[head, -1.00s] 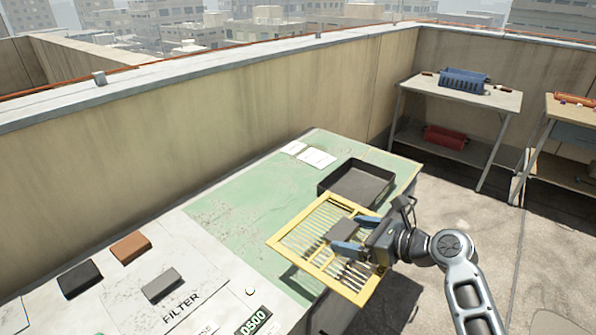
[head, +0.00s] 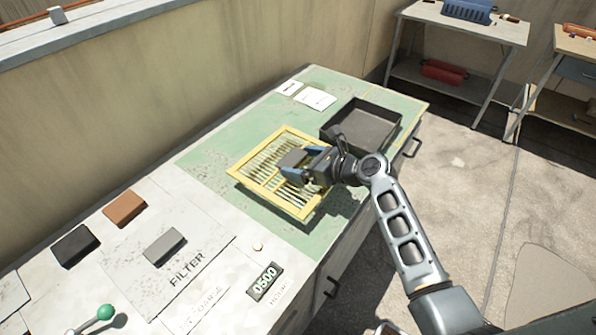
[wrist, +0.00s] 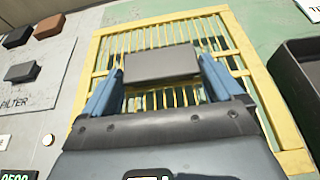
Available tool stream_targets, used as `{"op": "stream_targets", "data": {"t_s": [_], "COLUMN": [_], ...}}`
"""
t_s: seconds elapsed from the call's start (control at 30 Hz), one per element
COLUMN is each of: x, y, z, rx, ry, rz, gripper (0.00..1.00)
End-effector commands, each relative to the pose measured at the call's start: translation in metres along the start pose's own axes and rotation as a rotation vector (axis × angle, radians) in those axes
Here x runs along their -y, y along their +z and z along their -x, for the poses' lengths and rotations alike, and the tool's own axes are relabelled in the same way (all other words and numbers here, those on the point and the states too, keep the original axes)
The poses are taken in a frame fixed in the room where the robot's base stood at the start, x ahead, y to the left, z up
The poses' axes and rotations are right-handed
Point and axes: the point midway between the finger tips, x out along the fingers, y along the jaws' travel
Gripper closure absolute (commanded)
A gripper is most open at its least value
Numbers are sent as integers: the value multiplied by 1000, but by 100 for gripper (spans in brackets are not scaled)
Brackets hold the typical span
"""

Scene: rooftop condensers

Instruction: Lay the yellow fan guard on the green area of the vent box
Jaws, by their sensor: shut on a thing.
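The yellow fan guard (head: 250,171) is a slatted square frame with a grey block-like grip (head: 293,158) at its middle. My gripper (head: 299,168) is shut on this grey grip, and its blue fingers (wrist: 158,85) lie on either side of it in the wrist view. The guard is over the green area (head: 215,160) of the vent box (head: 345,260), roughly level. A shadow shows along its near edge, and I cannot tell whether it touches the surface. My gripper and arm hide its right part.
A black open tray (head: 362,115) stands right of the guard on the green area. White cards (head: 315,98) lie behind. Left are a grey block (head: 164,246), a brown block (head: 124,208), a black block (head: 75,245), a green-knobbed lever (head: 105,312) and a counter (head: 265,281).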

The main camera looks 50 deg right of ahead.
Motion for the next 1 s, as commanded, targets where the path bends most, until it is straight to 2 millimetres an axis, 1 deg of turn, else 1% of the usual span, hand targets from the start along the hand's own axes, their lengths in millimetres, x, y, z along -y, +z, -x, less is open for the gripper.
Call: {"op": "stream_targets", "data": {"t_s": [0.03,0.1,0.2,0.4,0.5,0.9,0.93,1.0], "x": [-1,-1,-1,-1,-1,-1,-1,-1], "y": [0,-1,-4,-30,-37,-41,-42,-42], "z": [-7,-13,-17,-28,-31,-32,-32,-32], "rx": [1,2,2,0,1,1,0,0], "ry": [2,1,0,0,0,0,0,0], "rz": [0,0,0,-2,-1,0,0,0], "gripper": [53,53,53,53,53,53,4,0]}}
